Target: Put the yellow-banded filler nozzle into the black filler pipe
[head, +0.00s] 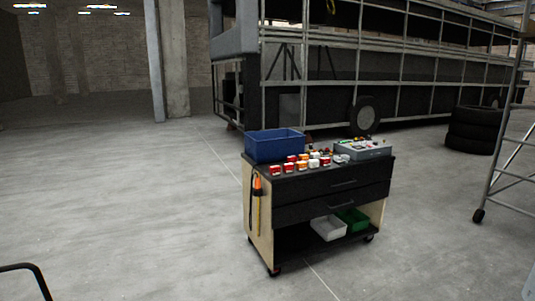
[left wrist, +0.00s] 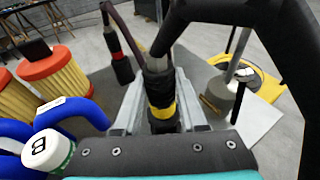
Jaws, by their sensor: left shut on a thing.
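In the left wrist view, my left gripper (left wrist: 158,104) is shut on the yellow-banded filler nozzle (left wrist: 162,111). The nozzle is black with a yellow band, and its body sits between the two grey fingers. A thick black hose (left wrist: 240,8) arches from the nozzle's far end across the top right and down the right edge. A similar red-banded nozzle (left wrist: 119,59) on a dark hose is just left of the gripper, apart from it. I cannot make out the black filler pipe in either view. My right gripper is in neither view.
Orange-and-yellow filters (left wrist: 57,72), blue hoses (left wrist: 70,112) and a white cap marked B (left wrist: 48,150) crowd the left. A yellow tray (left wrist: 266,84) lies right.

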